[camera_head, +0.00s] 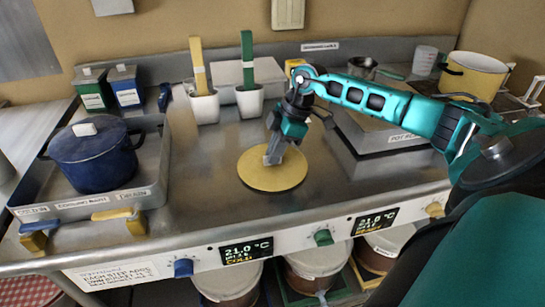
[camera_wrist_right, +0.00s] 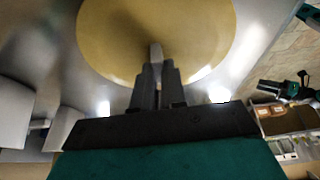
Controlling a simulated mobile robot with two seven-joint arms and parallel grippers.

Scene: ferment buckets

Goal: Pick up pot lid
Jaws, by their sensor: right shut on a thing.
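The yellow round pot lid (camera_head: 279,181) lies flat, at or close above the middle of the steel counter; I cannot tell if it touches. My right gripper (camera_head: 272,158) comes down over it from above and is shut on its small knob. In the right wrist view the fingers (camera_wrist_right: 157,80) close on the pale knob (camera_wrist_right: 156,52), with the yellow disc (camera_wrist_right: 108,40) beyond them. The fingers partly hide the lid's centre. An open yellow pot (camera_head: 478,82) stands at the back right. My left gripper is in no view.
A blue lidded pot (camera_head: 95,162) stands in a shallow tray at the left. Two white cups (camera_head: 204,107) with upright yellow and green handles stand behind the lid. A raised plate (camera_head: 390,139) is at the right. Bare counter lies left and front of the lid.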

